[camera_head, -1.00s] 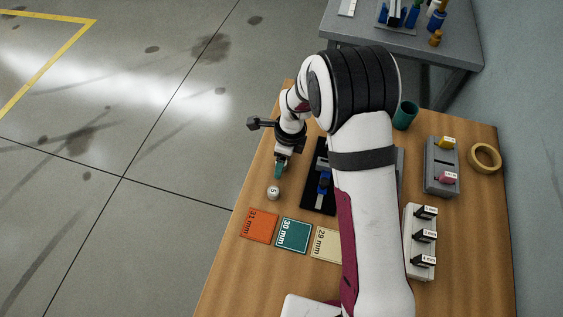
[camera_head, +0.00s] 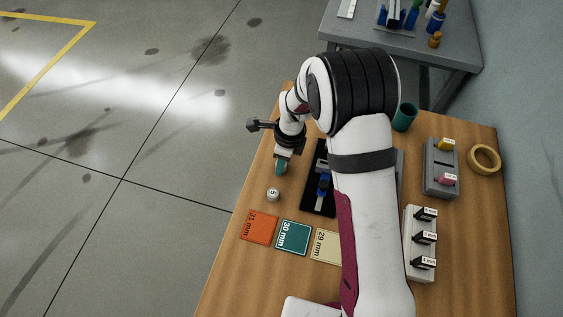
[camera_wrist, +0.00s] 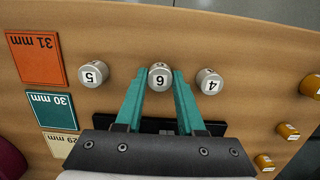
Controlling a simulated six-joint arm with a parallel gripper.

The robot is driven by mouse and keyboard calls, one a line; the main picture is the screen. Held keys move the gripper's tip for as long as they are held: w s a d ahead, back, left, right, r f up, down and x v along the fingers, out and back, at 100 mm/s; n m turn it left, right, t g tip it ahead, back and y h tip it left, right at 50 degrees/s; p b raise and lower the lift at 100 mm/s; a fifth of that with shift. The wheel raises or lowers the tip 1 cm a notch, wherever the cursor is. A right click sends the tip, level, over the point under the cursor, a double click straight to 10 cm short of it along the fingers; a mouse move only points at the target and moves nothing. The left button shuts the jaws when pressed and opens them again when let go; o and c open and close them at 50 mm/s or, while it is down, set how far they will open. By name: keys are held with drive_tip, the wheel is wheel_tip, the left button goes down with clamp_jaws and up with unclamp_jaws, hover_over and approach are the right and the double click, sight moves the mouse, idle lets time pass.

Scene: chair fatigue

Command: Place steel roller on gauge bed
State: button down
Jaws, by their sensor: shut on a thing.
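My gripper (camera_wrist: 160,80) has teal fingers, shut on a steel roller marked 6 (camera_wrist: 161,76) in the wrist view. The roller's labelled end faces the camera between the fingertips. In the head view my gripper (camera_head: 281,168) is low over the table's left side, and the held roller is hidden. Steel rollers marked 5 (camera_wrist: 94,74) and 4 (camera_wrist: 209,79) stand on either side of it in the wrist view. What looks like the gauge bed, a black base with a blue part (camera_head: 318,200), lies right of my gripper, partly hidden by my arm.
Orange 31 mm (camera_head: 259,227), teal 30 mm (camera_head: 293,236) and cream 29 mm (camera_head: 326,245) plates lie in front. Several brass pieces, one at the right edge (camera_wrist: 287,131), show in the wrist view. Grey holders (camera_head: 441,168) and a tape ring (camera_head: 485,158) are at right.

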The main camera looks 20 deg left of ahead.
wheel_tip(320, 180, up, 4)
drive_tip(key=shift+f, duration=0.25)
drive_tip(key=w+d+r+n, duration=0.1)
drive_tip(key=d+r+n, duration=0.2)
drive_tip(key=d+n, duration=0.4)
drive_tip(key=w+d+r+n+g+h, duration=0.1)
drive_tip(key=d+r+n, duration=0.25)
drive_tip(key=d, duration=0.45)
drive_tip(key=w+d+r+n, duration=0.1)
drive_tip(key=d+r+n, duration=0.1)
drive_tip(key=d+n, duration=0.5)
drive_tip(key=shift+m, duration=0.25)
drive_tip(key=w+a+f, duration=0.1)
drive_tip(key=a+f, duration=0.1)
drive_tip(key=a, duration=0.1)
drive_tip(key=w+a+f, duration=0.1)
drive_tip(key=a+f, duration=0.1)
drive_tip(key=a, duration=0.1)
drive_tip(key=w+a+f, duration=0.1)
drive_tip(key=a+f, duration=0.2)
drive_tip(key=a, duration=0.1)
drive_tip(key=shift+a, duration=0.1)
wheel_tip(320, 180, down, 3)
drive_tip(key=shift+f, duration=0.35)
drive_tip(key=c, duration=0.5)
unclamp_jaws()
drive_tip(key=shift+f, duration=0.15)
